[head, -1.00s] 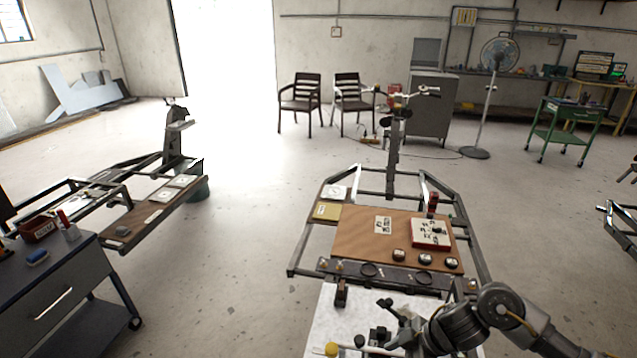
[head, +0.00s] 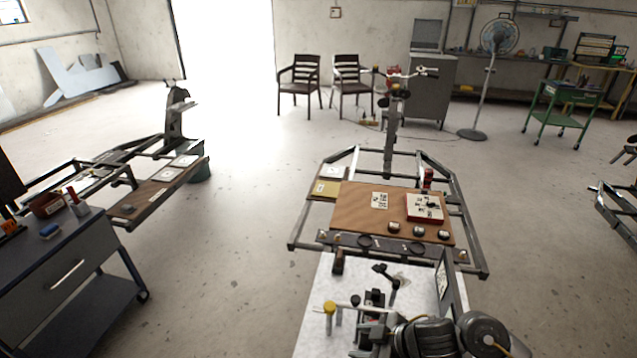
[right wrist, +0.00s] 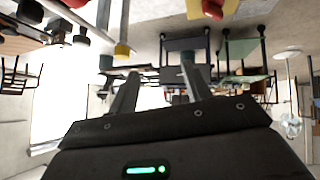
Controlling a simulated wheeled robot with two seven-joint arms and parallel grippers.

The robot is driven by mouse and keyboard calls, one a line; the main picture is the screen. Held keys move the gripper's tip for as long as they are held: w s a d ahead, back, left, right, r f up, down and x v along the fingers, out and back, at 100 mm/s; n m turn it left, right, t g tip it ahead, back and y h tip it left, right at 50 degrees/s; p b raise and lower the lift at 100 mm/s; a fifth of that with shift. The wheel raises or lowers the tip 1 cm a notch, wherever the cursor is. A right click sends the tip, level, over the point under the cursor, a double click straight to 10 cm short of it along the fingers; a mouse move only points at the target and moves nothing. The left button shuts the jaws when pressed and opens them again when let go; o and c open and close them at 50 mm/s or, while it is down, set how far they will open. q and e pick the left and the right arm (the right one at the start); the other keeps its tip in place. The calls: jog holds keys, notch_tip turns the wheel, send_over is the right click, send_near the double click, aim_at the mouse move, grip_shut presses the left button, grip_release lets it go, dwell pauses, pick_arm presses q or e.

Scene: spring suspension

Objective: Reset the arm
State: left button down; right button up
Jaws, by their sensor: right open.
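My right arm comes in from the bottom right of the head view. Its gripper (head: 364,338) is low over the white-topped table (head: 312,300), close to the dark fixture there, and partly hard to separate from it. In the right wrist view the two fingers (right wrist: 160,72) stand apart with nothing between them, so the gripper is open and empty. My left gripper does not show.
Beyond is a metal frame with a wooden board (head: 355,215). A dark drawer cart (head: 65,270) stands left; open floor lies between.

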jog(key=s+d+f+m+g+h, duration=0.15)
jog(key=s+d+m+h, duration=0.4)
jog(key=s, duration=0.55)
jog(key=s+d+f+m+h, duration=0.2)
jog(key=s+d+f+m, duration=0.1)
jog(key=s+d+m, duration=0.55)
jog(key=s+f+n+g+b, duration=0.1)
jog(key=s+f, duration=0.1)
jog(key=f, duration=1)
jog(key=s+f+n, duration=0.1)
jog(key=s+f, duration=0.1)
jog(key=f, duration=1.1)
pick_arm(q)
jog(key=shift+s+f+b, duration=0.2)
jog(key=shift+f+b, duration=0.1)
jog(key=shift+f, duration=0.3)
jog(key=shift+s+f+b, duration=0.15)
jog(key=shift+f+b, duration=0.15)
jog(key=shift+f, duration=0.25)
pick_arm(e)
jog(key=s+d+f+g, duration=0.1)
jog(key=s+d+f, duration=0.2)
jog(key=s+f, duration=1.3)
jog(key=shift+s+f, duration=0.15)
jog(key=shift+f, duration=0.6)
